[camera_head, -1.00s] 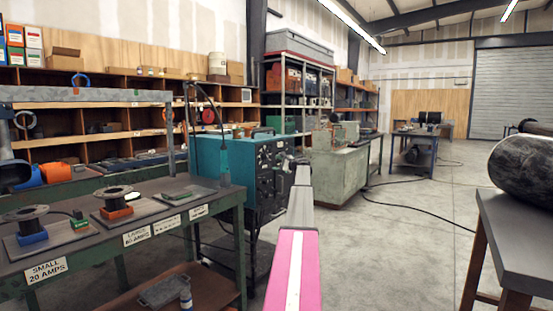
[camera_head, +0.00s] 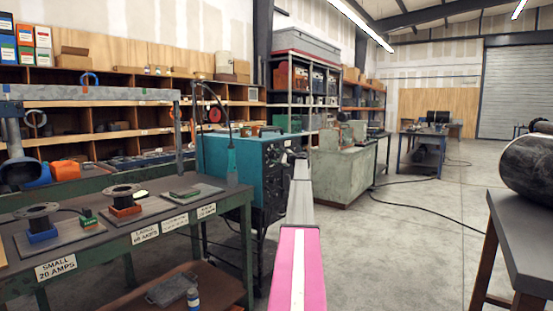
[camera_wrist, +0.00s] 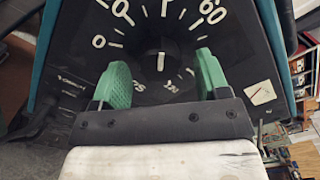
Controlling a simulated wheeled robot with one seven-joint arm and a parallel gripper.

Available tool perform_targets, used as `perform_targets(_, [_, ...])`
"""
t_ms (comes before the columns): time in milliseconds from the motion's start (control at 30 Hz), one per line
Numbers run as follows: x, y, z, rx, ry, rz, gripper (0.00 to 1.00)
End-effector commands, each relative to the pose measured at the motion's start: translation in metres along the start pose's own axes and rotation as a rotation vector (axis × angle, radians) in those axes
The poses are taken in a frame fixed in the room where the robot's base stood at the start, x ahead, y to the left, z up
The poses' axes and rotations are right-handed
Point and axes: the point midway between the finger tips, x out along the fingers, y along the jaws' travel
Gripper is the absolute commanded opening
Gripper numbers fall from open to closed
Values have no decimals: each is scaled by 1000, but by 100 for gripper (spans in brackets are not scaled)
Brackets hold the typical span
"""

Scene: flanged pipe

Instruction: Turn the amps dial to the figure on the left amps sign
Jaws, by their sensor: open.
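The amps dial is a dark round knob (camera_wrist: 160,64) with a white pointer line, on a black panel (camera_wrist: 240,60) marked 0, 20 and 60. The pointer points up in the wrist view, between 20 and 60. My gripper (camera_wrist: 161,76) is open, its green fingers apart on either side of the knob's lower part; I cannot tell if they touch it. In the head view, my gripper (camera_head: 293,156) is at the front of the teal welding machine (camera_head: 225,160), hiding the dial. The left amps sign (camera_head: 56,267) reads SMALL 20 AMPS; another sign (camera_head: 145,234) reads LARGE 60 AMPS.
The green-framed workbench (camera_head: 75,248) with spools stands at left. A table (camera_head: 515,235) bearing a black pipe (camera_head: 530,165) is at right. A pale green cabinet (camera_head: 343,172) stands behind the machine. The floor between is clear apart from a cable (camera_head: 425,203).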

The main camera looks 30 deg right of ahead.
Motion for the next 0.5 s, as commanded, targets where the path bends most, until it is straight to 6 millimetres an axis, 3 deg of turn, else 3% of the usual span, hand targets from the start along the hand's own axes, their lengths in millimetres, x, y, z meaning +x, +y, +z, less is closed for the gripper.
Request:
perform_targets(333, [6,0,0,0,1,0,65])
perform_targets(467, [6,0,0,0,1,0,23])
perform_targets(500, [6,0,0,0,1,0,19])
